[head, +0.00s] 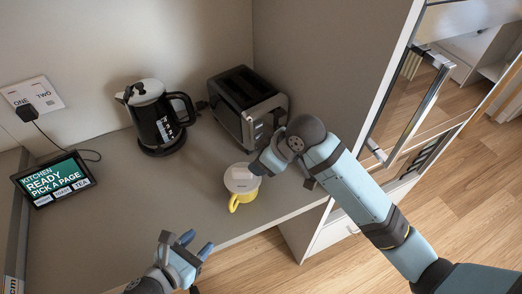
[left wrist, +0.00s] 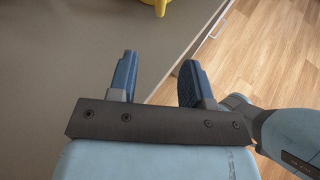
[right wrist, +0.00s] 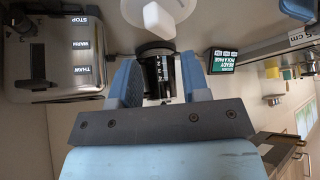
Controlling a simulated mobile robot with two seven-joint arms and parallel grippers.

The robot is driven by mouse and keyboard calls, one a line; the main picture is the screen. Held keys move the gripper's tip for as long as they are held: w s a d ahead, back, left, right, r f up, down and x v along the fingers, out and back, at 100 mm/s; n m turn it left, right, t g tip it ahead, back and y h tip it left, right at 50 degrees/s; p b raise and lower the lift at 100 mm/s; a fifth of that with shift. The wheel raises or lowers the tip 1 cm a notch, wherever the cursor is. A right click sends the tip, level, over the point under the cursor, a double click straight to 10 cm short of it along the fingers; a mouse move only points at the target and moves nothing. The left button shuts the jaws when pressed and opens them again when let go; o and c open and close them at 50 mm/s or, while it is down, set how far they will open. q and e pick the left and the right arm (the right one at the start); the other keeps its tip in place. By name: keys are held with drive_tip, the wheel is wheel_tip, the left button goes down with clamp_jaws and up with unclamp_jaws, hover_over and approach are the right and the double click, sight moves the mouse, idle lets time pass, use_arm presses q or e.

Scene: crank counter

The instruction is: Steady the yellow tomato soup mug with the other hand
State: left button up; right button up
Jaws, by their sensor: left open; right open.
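The yellow mug (head: 234,204) stands upright near the counter's front edge. A pale round lid-like top (head: 238,183) covers it; its handle points toward the front. My right gripper (head: 262,166) is at the upper right of the mug, partly hidden behind its own wrist; contact cannot be told. In the right wrist view its fingers are apart, with a white rounded piece (right wrist: 165,18) beyond them at the top. My left gripper (head: 196,244) is open and empty, lower left of the mug, by the front edge. The left wrist view shows only a bit of yellow mug (left wrist: 157,4) at the top.
A black kettle (head: 152,118) stands at the back, with a silver and black toaster (head: 246,106) to its right. A tablet (head: 54,180) is at the left, below a wall socket (head: 34,98). The counter (head: 130,205) between tablet and mug is clear.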

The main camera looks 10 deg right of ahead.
sight(231, 217)
use_arm(q)
drive_tip(key=x, duration=1.3)
drive_tip(key=shift+w+d+f, duration=0.2)
drive_tip(key=shift+w, duration=0.1)
use_arm(e)
wheel_tip(231, 217, up, 3)
drive_tip(key=shift+w+f+n+g+h, duration=0.15)
drive_tip(key=shift+n+g+h, duration=0.15)
drive_tip(key=shift+n+g, duration=0.25)
use_arm(q)
clamp_jaws()
